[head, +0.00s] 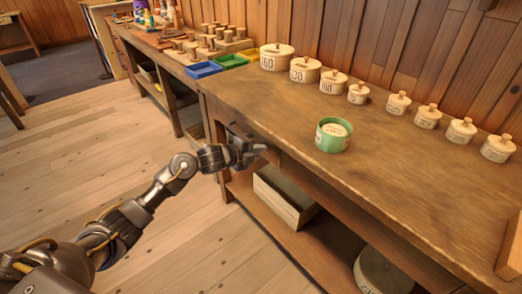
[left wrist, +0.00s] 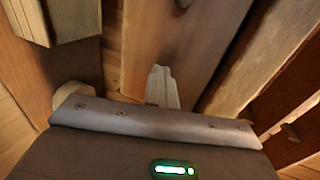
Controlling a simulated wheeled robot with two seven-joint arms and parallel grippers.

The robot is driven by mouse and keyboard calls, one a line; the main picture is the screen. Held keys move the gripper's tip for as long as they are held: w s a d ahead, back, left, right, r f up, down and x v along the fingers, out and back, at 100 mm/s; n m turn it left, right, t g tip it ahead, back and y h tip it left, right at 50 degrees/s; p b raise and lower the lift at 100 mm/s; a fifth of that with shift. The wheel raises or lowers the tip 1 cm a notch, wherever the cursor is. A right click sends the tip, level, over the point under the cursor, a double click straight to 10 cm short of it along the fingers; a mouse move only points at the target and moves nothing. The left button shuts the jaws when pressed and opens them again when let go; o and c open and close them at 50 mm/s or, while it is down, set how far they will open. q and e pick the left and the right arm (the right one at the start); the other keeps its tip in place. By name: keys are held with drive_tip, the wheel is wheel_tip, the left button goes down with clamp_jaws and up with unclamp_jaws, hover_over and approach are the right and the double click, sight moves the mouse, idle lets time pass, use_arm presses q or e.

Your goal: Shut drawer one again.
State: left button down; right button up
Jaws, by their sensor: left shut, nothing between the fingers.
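My left gripper (head: 258,149) is at the front of the long wooden workbench (head: 250,100), just under the edge of its top, with its fingers closed and nothing between them. In the left wrist view the pale closed fingers (left wrist: 162,88) point at brown wooden boards. Drawer one cannot be made out clearly; my gripper and the bench edge cover that part of the front, and I cannot tell how far it stands open. A rounded pale wooden piece (left wrist: 73,96), perhaps a knob, shows beside the gripper body. My right gripper is not in view.
A green round tin (head: 333,136) stands on the bench top near the front edge. Several numbered wooden canisters (head: 277,57) line the back. A wooden box (head: 284,197) sits on the lower shelf. Blue, green and yellow trays (head: 203,70) lie farther left. The floor at left is clear.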

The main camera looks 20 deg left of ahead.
use_arm(q)
drive_tip(key=shift+d+r, duration=0.1)
drive_tip(key=shift+r, duration=0.1)
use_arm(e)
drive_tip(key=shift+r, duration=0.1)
use_arm(q)
drive_tip(key=f+p+v, duration=0.1)
drive_tip(key=v, duration=1.2)
drive_tip(key=shift+s+a, duration=0.4)
drive_tip(key=shift+s, duration=0.05)
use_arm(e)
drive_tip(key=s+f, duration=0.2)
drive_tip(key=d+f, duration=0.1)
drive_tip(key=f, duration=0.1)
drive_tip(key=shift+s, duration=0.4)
use_arm(q)
drive_tip(key=shift+f, duration=0.15)
